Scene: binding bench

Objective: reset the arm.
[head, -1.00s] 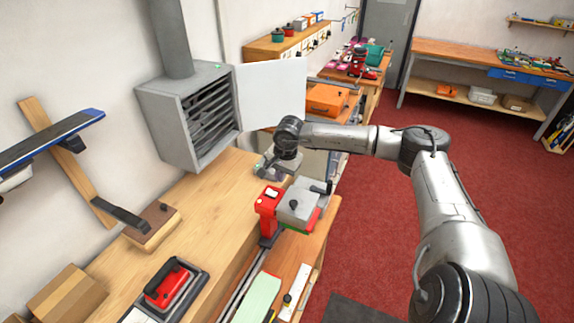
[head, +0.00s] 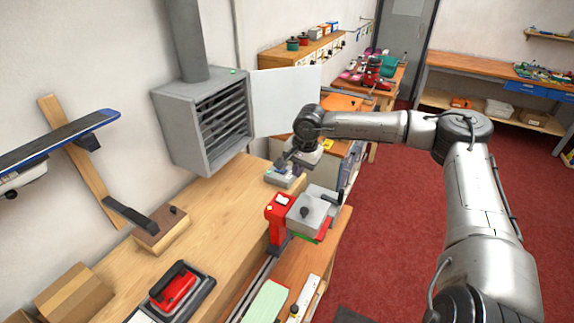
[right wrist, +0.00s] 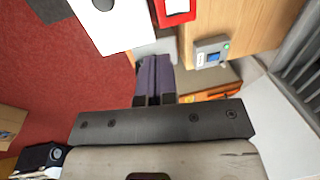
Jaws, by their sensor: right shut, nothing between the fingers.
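My right arm reaches in from the right in the head view. Its gripper (head: 283,163) is small there, pointing down just above a small grey switch box at the bench's edge, beyond the red and grey machine. In the right wrist view the gripper (right wrist: 153,98) has its two dark fingers together with nothing between them. The switch box (right wrist: 211,52), with its blue switch and green light, lies to the right of the fingers, apart from them. My left gripper is in neither view.
The red post (head: 279,207) and grey block (head: 309,212) of the machine stand close to the gripper. A slatted grey heater cabinet (head: 208,125) with an open white door (head: 287,101) is beside the arm. Red carpet floor (head: 400,220) is open to the right.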

